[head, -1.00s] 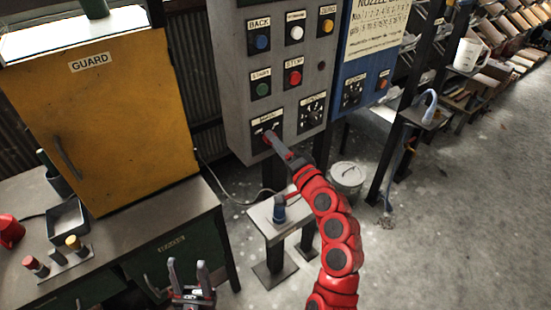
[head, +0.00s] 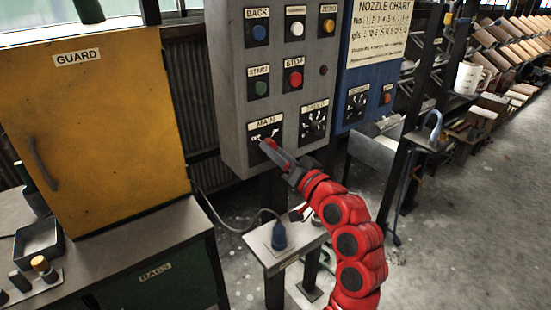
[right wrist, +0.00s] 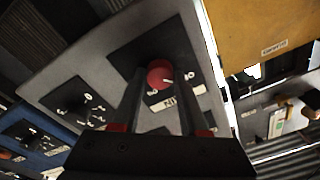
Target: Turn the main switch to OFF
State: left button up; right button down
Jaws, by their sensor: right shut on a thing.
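The main switch is a red round knob (right wrist: 160,73) on a black plate with a MAIN label (head: 266,123), low on the left of the grey control panel (head: 233,110). My right gripper (head: 271,147) reaches up to this plate from the lower right. In the right wrist view its two dark fingers (right wrist: 157,88) stand on either side of the knob and are shut on it. A white mark shows on the knob, but I cannot tell which position it points to. My left gripper is not in view.
The START button (head: 261,87) and STOP button (head: 293,77) are above, and the SPEED dial (head: 315,122) is right beside the switch. A yellow guard door (head: 100,130) stands left. A small stand (head: 257,246) with a blue plug is below. Open floor lies to the right.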

jog(key=shift+f, duration=0.1)
dwell(0.3)
jog(key=shift+c, duration=2.2)
grip_release()
jog(key=p+v, duration=0.8)
jog(key=v, duration=0.9)
jog(key=shift+s+p, duration=0.15)
jog(key=shift+p, duration=0.15)
jog(key=shift+d, duration=0.2)
